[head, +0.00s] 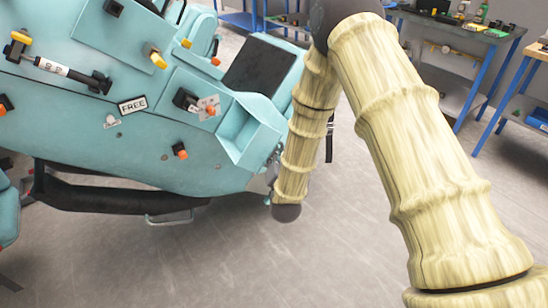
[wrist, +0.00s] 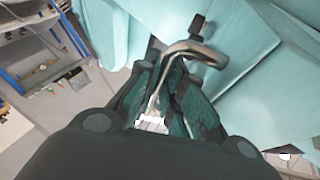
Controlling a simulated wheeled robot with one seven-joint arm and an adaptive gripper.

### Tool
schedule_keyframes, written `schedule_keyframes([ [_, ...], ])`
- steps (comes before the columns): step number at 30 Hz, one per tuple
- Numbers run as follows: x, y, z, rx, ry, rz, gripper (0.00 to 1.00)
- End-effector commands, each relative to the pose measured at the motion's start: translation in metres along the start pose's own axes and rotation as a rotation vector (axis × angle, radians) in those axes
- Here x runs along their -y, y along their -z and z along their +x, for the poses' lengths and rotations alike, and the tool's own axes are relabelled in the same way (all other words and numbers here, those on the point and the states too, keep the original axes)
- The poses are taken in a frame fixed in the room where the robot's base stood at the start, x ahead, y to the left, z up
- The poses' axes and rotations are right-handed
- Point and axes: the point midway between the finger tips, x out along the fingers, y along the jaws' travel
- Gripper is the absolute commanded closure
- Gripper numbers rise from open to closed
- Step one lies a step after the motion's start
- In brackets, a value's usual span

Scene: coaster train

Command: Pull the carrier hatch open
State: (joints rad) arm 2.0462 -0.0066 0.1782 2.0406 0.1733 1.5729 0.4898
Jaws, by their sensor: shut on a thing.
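The teal coaster car (head: 90,125) fills the left of the head view. My gripper (wrist: 172,75) is shut on a bent metal handle (wrist: 195,52), which runs down between the fingers in the wrist view. Teal panels (wrist: 235,85) of the car lie just beyond and beside the handle. I cannot tell which panel is the carrier hatch or how far it is open. In the head view my arm hides the gripper and the handle, at the right end of the car.
An open teal box-shaped part (head: 246,135) juts from the car beside my arm. A black padded bar (head: 120,195) hangs below the car. A workbench with blue legs (head: 470,40) stands at the back right. The grey floor (head: 290,260) in front is clear.

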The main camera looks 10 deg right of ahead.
Motion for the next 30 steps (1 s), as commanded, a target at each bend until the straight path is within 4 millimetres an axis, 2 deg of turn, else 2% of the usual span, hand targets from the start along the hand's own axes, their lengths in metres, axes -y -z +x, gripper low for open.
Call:
schedule_keyframes([
  [17,-0.0044,-0.0002,0.0026,-0.001,-0.002,-0.001,1.00],
  [18,-0.0044,-0.0001,0.0026,-0.001,-0.002,-0.001,0.85],
  [19,-0.0044,-0.0001,0.0026,-0.001,-0.002,-0.001,0.81],
  [30,-0.0024,-0.0012,0.0005,0.000,0.001,0.000,0.81],
])
